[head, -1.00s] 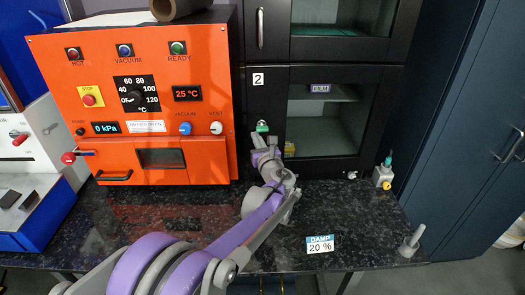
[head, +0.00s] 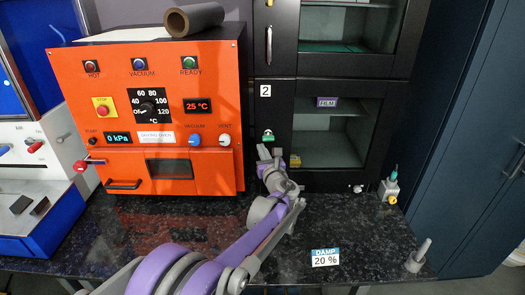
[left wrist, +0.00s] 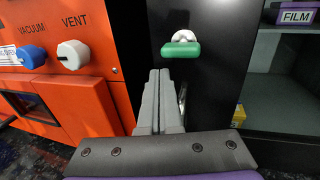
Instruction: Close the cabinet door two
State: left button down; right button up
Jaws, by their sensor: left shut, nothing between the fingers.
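Cabinet door two is the lower black door marked "2" (head: 265,91), with a window (head: 330,125) onto a shelf with a FILM label. Its front looks about flush with the cabinet, but I cannot tell whether it is fully shut. A green latch knob (head: 268,137) is on its left part and also shows in the left wrist view (left wrist: 181,50). My left gripper (head: 268,152) is shut and empty, just below the knob. In the left wrist view its fingers (left wrist: 158,78) partly hide a metal handle (left wrist: 182,98); contact is unclear. My right gripper is out of view.
The orange vacuum oven (head: 150,115) stands close on the left. A small bottle (head: 389,188) and a grey peg (head: 419,256) are on the right of the dark counter (head: 340,215). A DAMP 20 % card (head: 325,258) lies in front.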

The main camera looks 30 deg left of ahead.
pick_arm(q)
jog(key=s+d, duration=0.6)
jog(key=s, duration=0.4)
jog(key=shift+s+d+b, duration=0.15)
jog(key=shift+d+b, duration=0.1)
jog(key=shift+b, duration=0.05)
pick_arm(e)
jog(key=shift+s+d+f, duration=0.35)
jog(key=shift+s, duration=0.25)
pick_arm(q)
jog(key=s+d+f+n+g+h+p, duration=0.2)
jog(key=s+f+n, duration=0.1)
jog(key=s+n, duration=0.4)
jog(key=s+d+f+n+g+h+p, duration=0.1)
jog(key=s+f+n+g+h, duration=0.15)
jog(key=s+n, duration=0.5)
jog(key=s+d+f+n+g+h+p, duration=0.1)
jog(key=s+d+f+n+h, duration=0.2)
jog(key=s+d+n, duration=0.3)
jog(key=s+d+f+n+g+h+p, duration=0.1)
jog(key=s+d+f+n+h, duration=0.2)
jog(key=s+d+n+h, duration=0.2)
jog(key=s+d+n, duration=0.1)
jog(key=s+d, duration=0.2)
jog(key=shift+d+f+h+p, duration=0.2)
jog(key=shift+f+h+p, duration=0.15)
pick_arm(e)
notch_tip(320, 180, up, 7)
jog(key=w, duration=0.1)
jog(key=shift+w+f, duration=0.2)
